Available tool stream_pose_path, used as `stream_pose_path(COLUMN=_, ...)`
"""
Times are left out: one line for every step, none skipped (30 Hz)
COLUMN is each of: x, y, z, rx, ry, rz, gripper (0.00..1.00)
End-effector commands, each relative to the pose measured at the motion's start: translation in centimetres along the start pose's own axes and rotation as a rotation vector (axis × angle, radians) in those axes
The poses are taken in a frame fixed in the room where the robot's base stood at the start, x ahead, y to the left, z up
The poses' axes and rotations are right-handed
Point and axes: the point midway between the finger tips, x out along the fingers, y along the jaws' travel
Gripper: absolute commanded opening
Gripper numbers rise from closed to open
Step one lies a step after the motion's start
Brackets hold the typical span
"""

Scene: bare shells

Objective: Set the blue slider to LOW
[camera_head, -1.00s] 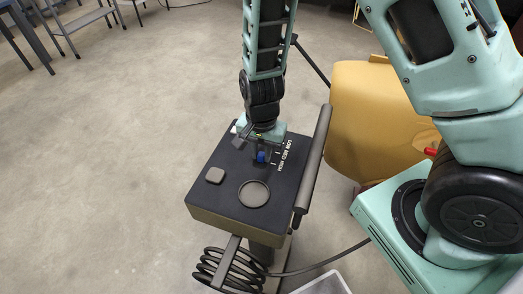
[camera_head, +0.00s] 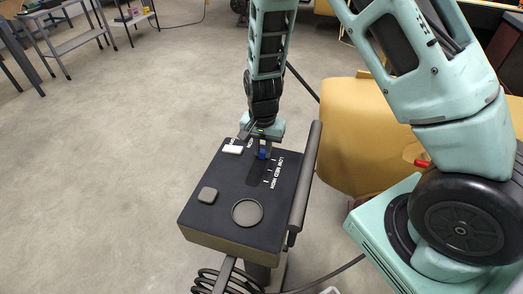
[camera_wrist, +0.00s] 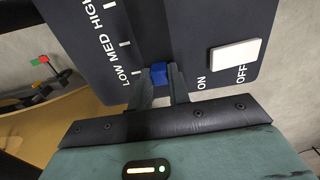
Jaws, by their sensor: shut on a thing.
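The blue slider (camera_wrist: 159,69) stands on the dark top of the control panel (camera_head: 275,198). In the wrist view it is beside the LOW tick, at the LOW end of the printed LOW MED HIGH scale (camera_wrist: 122,46). My gripper (camera_wrist: 160,78) is shut on the slider, with one finger on each side of it. In the head view the slider (camera_head: 263,154) shows as a small blue patch under my gripper, partly covered by the fingers. The slot stretches away from it toward HIGH.
A white ON/OFF switch (camera_wrist: 235,55) lies close to the right finger in the wrist view. The panel also carries a round dark disc (camera_head: 247,213), a square button (camera_head: 207,194) and a side bar (camera_head: 306,175). A yellow body (camera_head: 340,130) stands to the right.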

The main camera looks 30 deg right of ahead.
Motion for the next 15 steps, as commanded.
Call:
stream_pose_path(x=-0.16, y=-0.09, z=-0.63, rx=0.003, ry=0.013, rz=-0.007, gripper=0.24)
stream_pose_path(x=-0.16, y=-0.07, z=-0.63, rx=0.003, ry=0.013, rz=-0.006, gripper=0.32)
stream_pose_path(x=-0.15, y=-0.05, z=-0.60, rx=0.004, ry=0.013, rz=-0.006, gripper=0.40)
stream_pose_path(x=-0.14, y=-0.05, z=-0.57, rx=0.003, ry=0.012, rz=-0.006, gripper=0.40)
stream_pose_path(x=-0.13, y=-0.05, z=-0.54, rx=0.003, ry=0.011, rz=-0.005, gripper=0.40)
stream_pose_path(x=-0.12, y=-0.04, z=-0.49, rx=0.003, ry=0.011, rz=-0.005, gripper=0.40)
stream_pose_path(x=-0.12, y=-0.04, z=-0.47, rx=0.003, ry=0.010, rz=-0.005, gripper=0.40)
stream_pose_path(x=-0.11, y=-0.04, z=-0.44, rx=0.003, ry=0.010, rz=-0.005, gripper=0.40)
stream_pose_path(x=-0.10, y=-0.04, z=-0.42, rx=0.003, ry=0.009, rz=-0.004, gripper=0.40)
stream_pose_path(x=-0.10, y=-0.04, z=-0.40, rx=0.003, ry=0.009, rz=-0.004, gripper=0.40)
stream_pose_path(x=-0.12, y=-0.04, z=-0.39, rx=0.002, ry=0.009, rz=-0.004, gripper=0.40)
stream_pose_path(x=-0.21, y=-0.05, z=-0.38, rx=0.002, ry=0.009, rz=-0.004, gripper=0.40)
stream_pose_path(x=-0.33, y=-0.06, z=-0.38, rx=0.002, ry=0.009, rz=-0.005, gripper=0.40)
stream_pose_path(x=-0.51, y=-0.08, z=-0.38, rx=0.001, ry=0.010, rz=-0.005, gripper=0.40)
stream_pose_path(x=-0.85, y=-0.09, z=-0.39, rx=0.001, ry=0.010, rz=-0.005, gripper=0.40)
